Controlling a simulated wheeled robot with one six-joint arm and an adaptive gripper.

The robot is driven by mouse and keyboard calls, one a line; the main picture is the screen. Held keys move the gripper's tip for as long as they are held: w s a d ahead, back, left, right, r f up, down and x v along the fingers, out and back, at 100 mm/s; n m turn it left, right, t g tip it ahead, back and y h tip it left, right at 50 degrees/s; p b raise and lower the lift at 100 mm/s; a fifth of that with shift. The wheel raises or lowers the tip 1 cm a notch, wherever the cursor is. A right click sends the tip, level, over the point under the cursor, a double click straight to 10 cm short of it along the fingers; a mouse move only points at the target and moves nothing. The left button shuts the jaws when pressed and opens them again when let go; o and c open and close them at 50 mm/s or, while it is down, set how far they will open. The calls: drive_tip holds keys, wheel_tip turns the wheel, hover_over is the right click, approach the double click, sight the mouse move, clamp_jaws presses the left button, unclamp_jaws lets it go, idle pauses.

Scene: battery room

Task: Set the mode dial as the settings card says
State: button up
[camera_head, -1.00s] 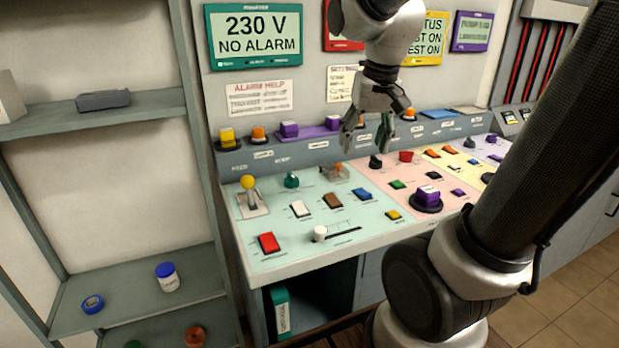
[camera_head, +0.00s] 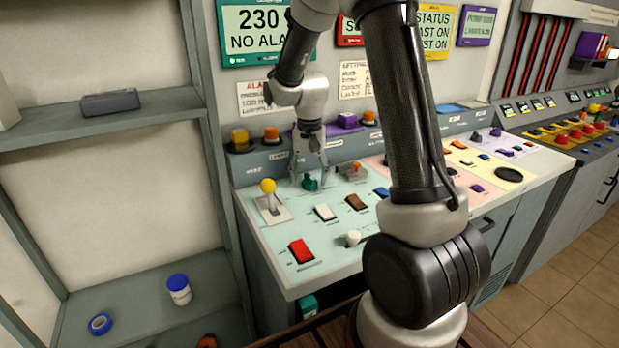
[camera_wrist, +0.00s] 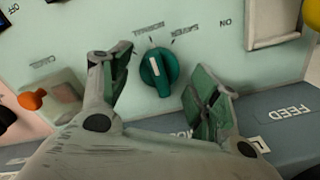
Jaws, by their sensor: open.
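The mode dial is a round teal knob (camera_head: 310,184) on the pale green panel, near its back edge. In the wrist view the dial (camera_wrist: 160,72) lies between the two fingers. Its white mark points upward there, roughly at the label NORMAL; SAVER stands to the right.
A yellow-knobbed lever (camera_head: 269,187) stands left of the dial, and an orange-tipped switch (camera_head: 355,168) right of it. Grey shelves (camera_head: 105,120) stand at the left.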

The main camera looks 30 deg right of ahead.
drive_tip(key=shift+f, duration=0.5)
drive_tip(key=c, duration=1)
drive_tip(key=shift+n, duration=0.3)
drive_tip(key=n, duration=0.4)
drive_tip(key=shift+n, duration=2.2)
